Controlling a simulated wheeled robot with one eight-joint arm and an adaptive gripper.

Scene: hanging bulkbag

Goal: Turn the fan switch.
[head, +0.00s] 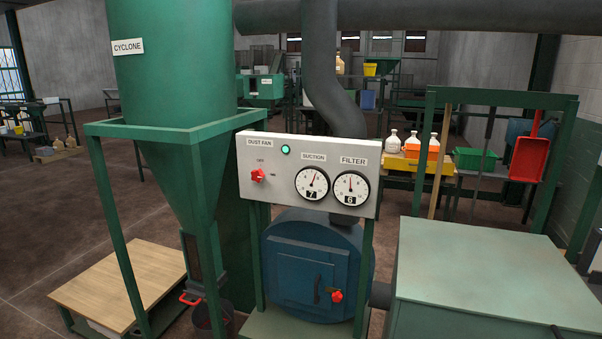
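The fan switch (258,175) is a red rotary knob on the left of a pale control panel (285,203) labelled DUST FAN. OFF is printed above the knob and a second small mark stands to its right. The exact way the knob points is hard to tell at this size. A green lamp (285,149) above is lit. The suction dial (312,182) shows 7 and the filter dial (351,187) shows 6. My gripper is not in view.
A green cyclone (172,70) in a green frame stands left of the panel. Below the panel is a blue round housing (317,265) with a red knob (337,296). A green box (490,275) stands at right. A wooden-topped platform (125,283) is at lower left.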

